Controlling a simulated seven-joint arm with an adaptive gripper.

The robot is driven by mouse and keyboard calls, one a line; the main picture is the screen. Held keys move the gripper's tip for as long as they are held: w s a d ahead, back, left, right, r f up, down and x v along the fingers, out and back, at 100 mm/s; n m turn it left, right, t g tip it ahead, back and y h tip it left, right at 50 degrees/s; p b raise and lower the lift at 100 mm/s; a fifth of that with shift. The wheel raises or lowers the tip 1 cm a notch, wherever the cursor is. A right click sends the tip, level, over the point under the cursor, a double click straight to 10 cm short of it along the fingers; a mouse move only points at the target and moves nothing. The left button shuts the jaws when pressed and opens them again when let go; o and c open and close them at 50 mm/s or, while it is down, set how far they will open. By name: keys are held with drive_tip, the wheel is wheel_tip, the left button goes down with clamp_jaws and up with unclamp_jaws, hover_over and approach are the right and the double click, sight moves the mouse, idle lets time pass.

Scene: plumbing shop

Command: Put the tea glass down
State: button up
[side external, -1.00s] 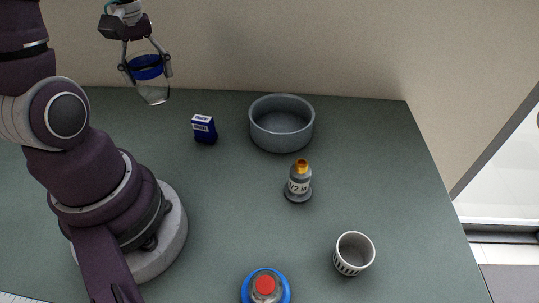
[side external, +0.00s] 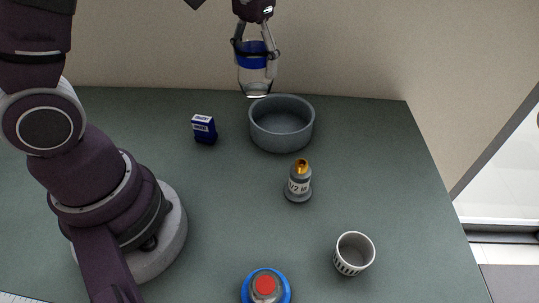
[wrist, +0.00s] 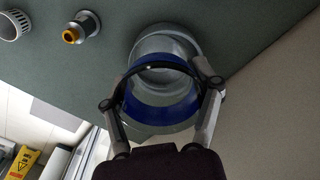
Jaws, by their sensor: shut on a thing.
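The tea glass (side external: 254,80) is clear with a blue band at its top. My gripper (side external: 256,55) is shut on it around the band and holds it upright in the air, near the back of the table. In the side view the glass's base shows just above the far rim of the grey round pan (side external: 262,135). In the wrist view the glass (wrist: 160,110) is between the fingers of my gripper (wrist: 160,92), with part of the pan (wrist: 166,38) behind it.
A small blue box (side external: 204,129) stands left of the pan. A grey fitting with an orange top (side external: 299,184), a white cup (side external: 354,254) and a blue container with a red cap (side external: 265,288) stand nearer the front. The green table (side external: 400,170) is clear at the right.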

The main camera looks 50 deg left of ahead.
drive_tip(key=s+a+f+n, duration=0.4)
drive_tip(key=s+a+n, duration=1.2)
drive_tip(key=s, duration=0.1)
drive_tip(key=shift+s, duration=0.15)
drive_tip(key=shift+f, duration=0.1)
wheel_tip(320, 180, down, 10)
drive_tip(key=shift+r, duration=0.15)
drive_tip(key=o, duration=1.2)
